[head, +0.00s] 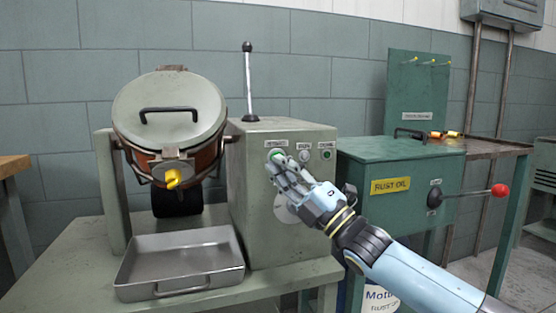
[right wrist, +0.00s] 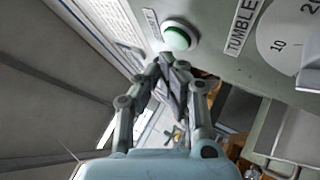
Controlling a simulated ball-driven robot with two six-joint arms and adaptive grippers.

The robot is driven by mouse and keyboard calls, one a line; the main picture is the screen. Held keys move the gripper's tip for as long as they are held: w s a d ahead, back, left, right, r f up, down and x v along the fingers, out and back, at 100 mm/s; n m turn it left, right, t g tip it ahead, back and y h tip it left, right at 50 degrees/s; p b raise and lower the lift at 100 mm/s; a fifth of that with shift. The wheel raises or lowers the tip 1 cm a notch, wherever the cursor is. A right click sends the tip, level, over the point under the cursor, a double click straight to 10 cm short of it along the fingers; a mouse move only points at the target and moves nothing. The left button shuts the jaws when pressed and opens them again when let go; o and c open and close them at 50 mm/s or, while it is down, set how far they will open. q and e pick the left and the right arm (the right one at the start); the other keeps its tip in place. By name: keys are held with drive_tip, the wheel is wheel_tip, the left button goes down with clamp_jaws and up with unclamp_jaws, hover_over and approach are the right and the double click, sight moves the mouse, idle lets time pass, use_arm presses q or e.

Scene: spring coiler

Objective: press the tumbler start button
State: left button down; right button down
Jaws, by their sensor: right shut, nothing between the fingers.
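The tumbler's grey-green control box (head: 262,235) stands on the bench, with a round green button (head: 276,154) high on its front at the left. In the right wrist view the green button (right wrist: 177,39) sits in a pale ring, just beyond my fingertips. My right gripper (head: 277,166) is shut and empty, its tips just below the button and partly covering the panel. In the right wrist view the tips of my right gripper (right wrist: 170,62) are together, close to the button's lower edge; I cannot tell whether they touch it. My left gripper is not in view.
The tumbler drum (head: 170,100) with its closed lid stands left of the box, above a metal tray (head: 180,262). The green rust oil cabinet (head: 410,160), with a red-knobbed lever (head: 500,190), stands at the right.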

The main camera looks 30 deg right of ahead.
drive_tip(key=shift+w, duration=0.1)
idle(0.7)
drive_tip(key=shift+w+d, duration=0.1)
drive_tip(key=shift+w, duration=0.25)
